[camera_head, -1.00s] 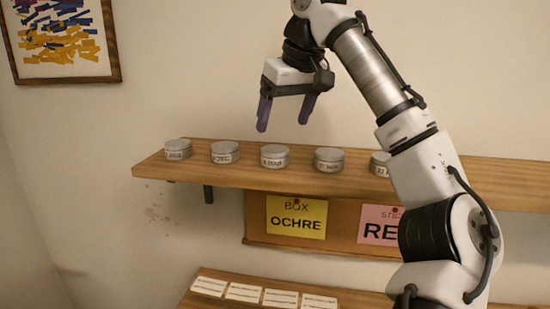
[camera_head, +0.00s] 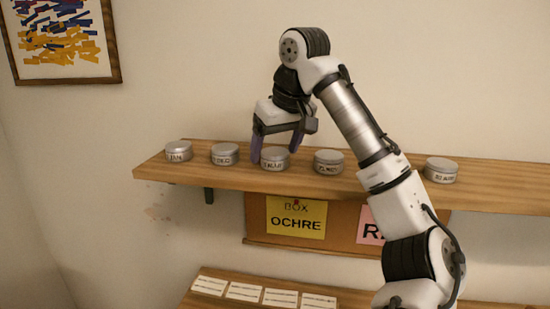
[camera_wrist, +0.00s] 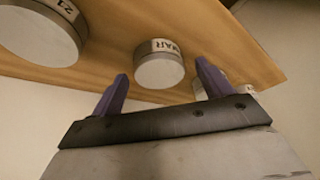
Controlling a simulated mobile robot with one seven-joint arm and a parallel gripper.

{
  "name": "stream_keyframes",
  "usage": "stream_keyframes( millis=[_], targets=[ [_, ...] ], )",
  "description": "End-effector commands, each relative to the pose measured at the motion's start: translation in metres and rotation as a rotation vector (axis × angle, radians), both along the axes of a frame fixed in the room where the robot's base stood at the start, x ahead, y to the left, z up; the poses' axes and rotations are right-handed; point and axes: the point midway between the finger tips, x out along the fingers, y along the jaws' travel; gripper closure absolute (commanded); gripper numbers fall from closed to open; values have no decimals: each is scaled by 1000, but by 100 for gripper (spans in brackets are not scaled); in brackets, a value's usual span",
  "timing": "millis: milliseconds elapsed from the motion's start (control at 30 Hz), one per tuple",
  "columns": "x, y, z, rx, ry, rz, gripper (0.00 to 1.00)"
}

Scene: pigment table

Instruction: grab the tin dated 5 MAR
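A row of round silver tins stands on the wooden shelf. My gripper (camera_head: 275,152) is open and empty, its purple fingers pointing down at the third tin from the left (camera_head: 273,161). In the wrist view, a tin (camera_wrist: 159,70) shows between and beyond my open fingers (camera_wrist: 161,72). Its label seems to read MAR; I cannot read the day number surely. I cannot tell whether the fingers touch it. The first tin (camera_head: 178,152), second tin (camera_head: 224,156), fourth tin (camera_head: 328,163) and a right-hand tin (camera_head: 441,171) have labels too small to read surely.
Neighbouring tins stand a short gap away on both sides along the shelf (camera_head: 500,190). A board below holds a yellow OCHRE note (camera_head: 296,217) and a partly hidden pink note (camera_head: 370,226). White cards (camera_head: 281,298) lie on the lower surface. My arm hides part of the shelf.

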Motion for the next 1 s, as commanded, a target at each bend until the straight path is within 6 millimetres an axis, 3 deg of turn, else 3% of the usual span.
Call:
stream_keyframes(
  millis=[67,367,767,1000],
  targets=[
    [0,0,0,0,0,0,31],
    [0,0,0,0,0,-1,70],
    [0,0,6,0,0,-2,71],
    [0,0,36,-2,-2,-3,71]
  ],
)
